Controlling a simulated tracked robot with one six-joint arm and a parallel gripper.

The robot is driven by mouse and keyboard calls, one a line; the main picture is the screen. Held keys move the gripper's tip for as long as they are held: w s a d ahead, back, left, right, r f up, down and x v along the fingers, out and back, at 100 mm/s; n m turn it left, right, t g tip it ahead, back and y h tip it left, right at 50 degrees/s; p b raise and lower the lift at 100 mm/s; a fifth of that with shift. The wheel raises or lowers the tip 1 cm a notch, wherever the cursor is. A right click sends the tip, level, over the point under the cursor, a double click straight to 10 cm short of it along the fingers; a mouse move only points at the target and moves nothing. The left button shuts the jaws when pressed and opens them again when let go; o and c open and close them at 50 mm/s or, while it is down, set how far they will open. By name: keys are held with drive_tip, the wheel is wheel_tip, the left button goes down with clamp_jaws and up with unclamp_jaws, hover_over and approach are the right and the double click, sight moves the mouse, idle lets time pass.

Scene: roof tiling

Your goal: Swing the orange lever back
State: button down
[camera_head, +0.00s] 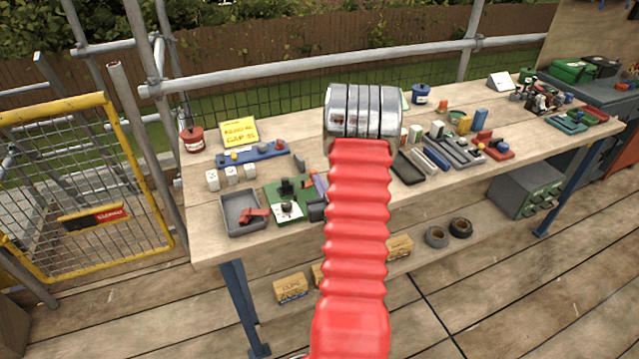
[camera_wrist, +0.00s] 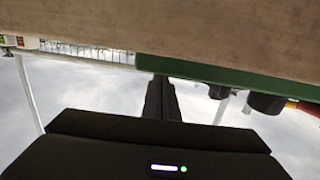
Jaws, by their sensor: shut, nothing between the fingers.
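My gripper (camera_wrist: 160,98) shows in the wrist view with its two dark fingers together and nothing between them. A green board (camera_wrist: 225,78) lies beyond the fingertips, with dark round parts and a partly cut-off red-orange piece (camera_wrist: 304,105) to the right. I cannot tell whether that piece is the orange lever. In the head view the green board (camera_head: 272,192), with black fittings, is on the bench left of my arm. No orange lever can be made out clearly there. My red arm hides part of the bench and the gripper.
A grey tray (camera_head: 235,228) with a red piece in it stands left of the green board. White dice-like blocks (camera_head: 231,176), a blue rack (camera_head: 250,154) and a yellow sign (camera_head: 239,132) are behind. Several parts crowd the bench's right side. Its front left edge (camera_head: 222,251) is bare.

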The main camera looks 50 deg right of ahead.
drive_tip(key=shift+x, duration=1.1)
drive_tip(key=shift+s+d, duration=0.15)
drive_tip(key=shift+s+a, duration=0.2)
drive_tip(key=shift+s, duration=0.25)
drive_tip(key=s+a, duration=0.4)
drive_tip(key=s, duration=0.8)
drive_tip(key=shift+a+r, duration=0.4)
drive_tip(key=shift+r, duration=0.05)
